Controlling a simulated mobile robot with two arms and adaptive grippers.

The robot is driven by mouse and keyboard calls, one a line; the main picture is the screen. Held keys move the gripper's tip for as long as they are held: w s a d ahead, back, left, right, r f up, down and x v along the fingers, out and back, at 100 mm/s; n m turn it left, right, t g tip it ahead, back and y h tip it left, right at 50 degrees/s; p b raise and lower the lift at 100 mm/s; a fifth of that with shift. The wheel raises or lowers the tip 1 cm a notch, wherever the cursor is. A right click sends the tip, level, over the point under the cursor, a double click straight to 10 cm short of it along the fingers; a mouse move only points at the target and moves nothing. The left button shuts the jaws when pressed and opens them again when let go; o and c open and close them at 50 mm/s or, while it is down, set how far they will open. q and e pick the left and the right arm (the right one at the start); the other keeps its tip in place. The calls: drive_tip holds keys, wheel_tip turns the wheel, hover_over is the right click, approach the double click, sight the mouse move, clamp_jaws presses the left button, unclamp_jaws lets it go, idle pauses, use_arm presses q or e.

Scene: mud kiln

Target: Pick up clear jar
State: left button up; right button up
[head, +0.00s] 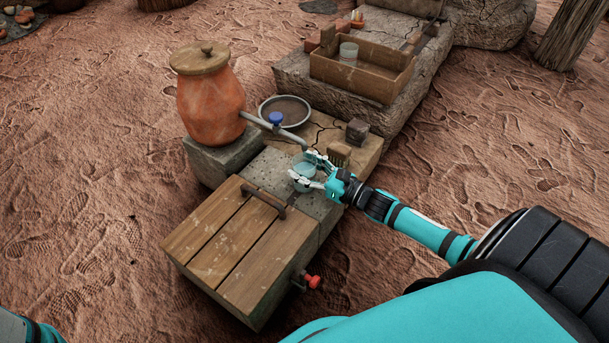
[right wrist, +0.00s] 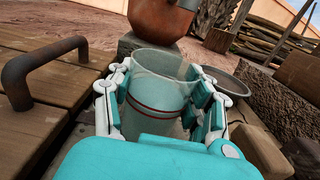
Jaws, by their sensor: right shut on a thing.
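The clear jar (right wrist: 158,95) is a see-through cup shape with dark red bands, upright in the right wrist view. My right gripper (right wrist: 160,98) has its fingers on both sides of the jar and is shut on it. In the head view the jar (head: 303,177) shows small and pale between the fingers of the right gripper (head: 309,169), over the grey stone part of the low bench. I cannot tell whether its base touches the stone. My left gripper is not in view; only a bit of my left arm shows at the lower left corner.
A clay pot with wooden lid (head: 211,100) stands behind, its pipe and blue valve (head: 276,118) close above the jar. A handled wooden lid (head: 222,241) lies left. A wooden box (head: 383,85) holds another clear cup (head: 348,53).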

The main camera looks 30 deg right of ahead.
drive_tip(key=shift+c, duration=1)
